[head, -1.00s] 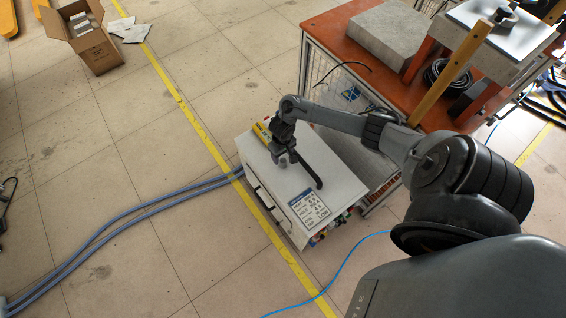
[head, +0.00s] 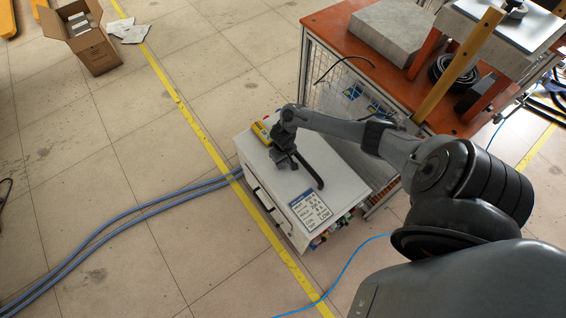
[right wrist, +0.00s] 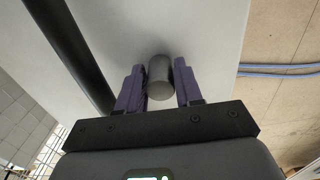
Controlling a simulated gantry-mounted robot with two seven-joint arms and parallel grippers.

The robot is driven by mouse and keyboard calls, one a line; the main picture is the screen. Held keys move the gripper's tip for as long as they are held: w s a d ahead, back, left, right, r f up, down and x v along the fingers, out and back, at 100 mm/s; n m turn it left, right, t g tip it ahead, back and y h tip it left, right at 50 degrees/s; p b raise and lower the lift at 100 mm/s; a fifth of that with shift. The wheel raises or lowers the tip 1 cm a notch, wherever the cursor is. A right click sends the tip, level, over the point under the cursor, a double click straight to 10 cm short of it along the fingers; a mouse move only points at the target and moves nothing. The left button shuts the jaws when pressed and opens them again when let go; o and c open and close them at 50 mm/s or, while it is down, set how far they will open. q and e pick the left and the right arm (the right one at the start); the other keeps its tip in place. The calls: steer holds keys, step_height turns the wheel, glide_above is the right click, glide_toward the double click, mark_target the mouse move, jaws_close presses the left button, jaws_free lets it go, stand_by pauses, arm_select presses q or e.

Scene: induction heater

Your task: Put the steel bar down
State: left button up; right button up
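The steel bar (right wrist: 160,77) is a short grey cylinder in the right wrist view. It stands upright over the white cabinet top, between the fingers of my right gripper (right wrist: 160,90). Narrow light gaps show beside the bar, so the fingers look parted around it. In the head view my right gripper (head: 284,160) is low over the white cabinet (head: 325,185), and it mostly hides the bar. My left gripper is not in view.
A black handle (head: 311,170) runs across the cabinet top close to my gripper. A yellow device (head: 261,131) lies at its far left edge. An orange-topped bench (head: 345,50) with a grey slab stands behind. Blue-grey hoses (head: 120,219) cross the floor.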

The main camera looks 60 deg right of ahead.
jaws_close()
steer(key=shift+r, duration=0.1)
